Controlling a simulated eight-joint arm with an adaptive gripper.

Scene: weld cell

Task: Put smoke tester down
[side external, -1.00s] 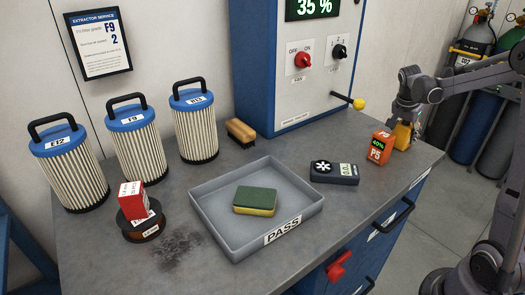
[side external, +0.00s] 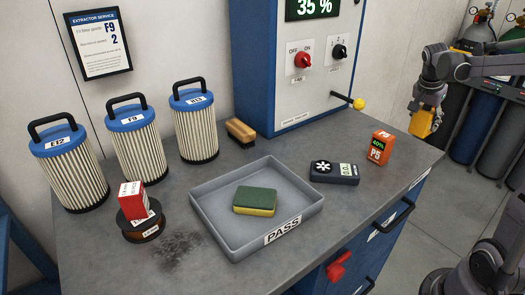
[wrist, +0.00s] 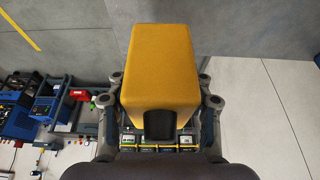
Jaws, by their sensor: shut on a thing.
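The smoke tester (side external: 422,122), a yellow block-shaped device, is held in my gripper (side external: 428,110) at the right of the side external view. My gripper is shut on it and holds it up in the air, by the right end of the bench. In the wrist view the smoke tester (wrist: 162,70) fills the middle between the fingers, with a dark part at its near end. Its underside and any label are hidden.
Bare bench lies right of the meter.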

